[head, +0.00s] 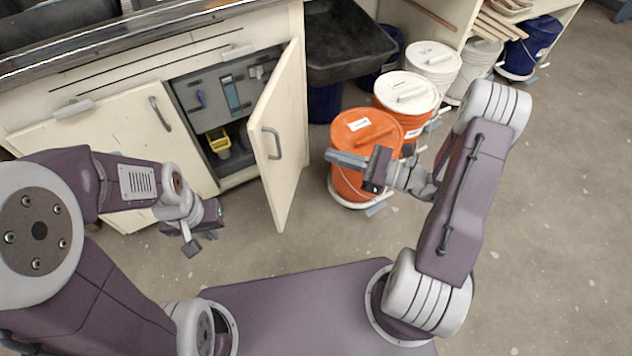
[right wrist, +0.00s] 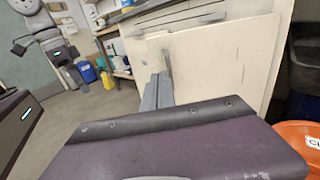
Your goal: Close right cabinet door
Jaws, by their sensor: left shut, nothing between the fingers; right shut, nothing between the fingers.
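The right cabinet door (head: 285,120) is cream and stands swung well out from the cabinet. Its outer face, with a grey bar handle (head: 272,143) near the free edge, is towards my right gripper. My right gripper (head: 335,158) is shut and empty, pointing left at the door from its right side, with a gap between them in the head view. In the right wrist view its fingers (right wrist: 157,93) lie in front of a cream panel (right wrist: 225,65). My left gripper (head: 190,245) is shut and empty, low to the left of the door.
The left cabinet door (head: 115,130) is shut. The cabinet opening shows a grey inside and a yellow item (head: 219,140). An orange bucket (head: 365,135) stands close behind my right gripper, with white-lidded buckets (head: 405,92) beyond. Open floor lies to the right.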

